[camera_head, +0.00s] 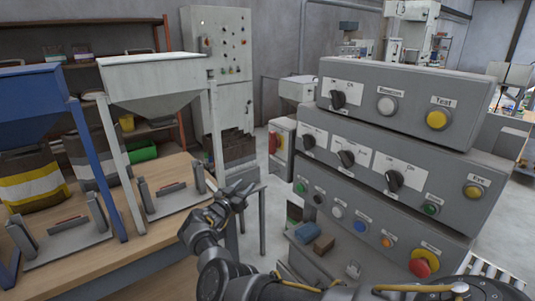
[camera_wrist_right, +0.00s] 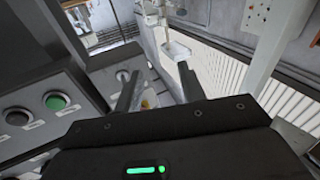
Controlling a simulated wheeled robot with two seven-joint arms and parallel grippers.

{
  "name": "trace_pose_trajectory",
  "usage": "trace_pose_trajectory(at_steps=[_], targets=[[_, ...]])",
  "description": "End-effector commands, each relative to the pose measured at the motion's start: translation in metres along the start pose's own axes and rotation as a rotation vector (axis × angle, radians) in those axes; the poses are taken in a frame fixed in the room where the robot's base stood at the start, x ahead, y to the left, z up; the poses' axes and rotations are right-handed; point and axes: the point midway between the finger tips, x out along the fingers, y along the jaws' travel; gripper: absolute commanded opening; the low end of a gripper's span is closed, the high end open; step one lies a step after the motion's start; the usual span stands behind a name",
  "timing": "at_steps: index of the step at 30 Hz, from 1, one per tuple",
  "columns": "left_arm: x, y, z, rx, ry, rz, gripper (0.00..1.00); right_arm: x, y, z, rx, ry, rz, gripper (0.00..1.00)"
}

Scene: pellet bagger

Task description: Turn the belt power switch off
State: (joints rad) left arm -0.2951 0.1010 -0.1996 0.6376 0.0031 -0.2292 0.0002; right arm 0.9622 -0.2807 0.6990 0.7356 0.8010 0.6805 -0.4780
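The grey control panel (camera_head: 400,140) stands at the right in the head view, in three stepped tiers. Several black rotary knobs sit on it, including one on the top tier (camera_head: 338,99) and one on the middle tier (camera_head: 346,159). A red and yellow switch (camera_head: 274,143) is on a box at its left side. I cannot read which is the belt power switch. My right gripper (camera_head: 232,199) is left of the panel's lower tier, empty. In the right wrist view its fingers (camera_wrist_right: 160,88) are apart, with a small yellow part (camera_wrist_right: 147,102) seen between them. My left gripper is out of view.
A wooden table (camera_head: 165,236) at the left carries a white hopper (camera_head: 155,80) and a blue hopper (camera_head: 32,100). A blue block (camera_head: 308,232) and a brown block (camera_head: 323,244) lie below the panel. A tall grey cabinet (camera_head: 220,60) stands behind.

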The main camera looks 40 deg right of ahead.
Motion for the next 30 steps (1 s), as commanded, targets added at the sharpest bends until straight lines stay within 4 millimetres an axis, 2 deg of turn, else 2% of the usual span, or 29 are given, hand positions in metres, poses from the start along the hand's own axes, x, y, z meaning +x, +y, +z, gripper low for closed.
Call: trace_pose_trajectory(at_steps=[1,3,6,10,14,20,23,30], targets=[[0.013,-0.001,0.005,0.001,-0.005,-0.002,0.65,0.0,0.0,-0.035,0.036,-0.004,0.084,0.4],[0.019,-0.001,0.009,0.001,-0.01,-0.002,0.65,-0.003,0.007,-0.075,0.049,-0.017,0.186,0.4],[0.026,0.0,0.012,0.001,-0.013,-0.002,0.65,-0.012,0.018,-0.119,0.051,-0.047,0.287,0.4],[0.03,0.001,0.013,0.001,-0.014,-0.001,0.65,-0.022,0.027,-0.153,0.041,-0.08,0.358,0.4],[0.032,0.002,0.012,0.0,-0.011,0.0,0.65,-0.027,0.032,-0.168,0.033,-0.095,0.386,0.4],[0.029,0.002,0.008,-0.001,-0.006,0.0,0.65,-0.024,0.035,-0.17,0.031,-0.096,0.391,0.4],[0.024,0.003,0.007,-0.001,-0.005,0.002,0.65,-0.014,0.039,-0.17,0.03,-0.095,0.392,0.4],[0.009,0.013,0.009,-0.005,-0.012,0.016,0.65,0.027,0.056,-0.168,0.031,-0.093,0.392,0.4]])
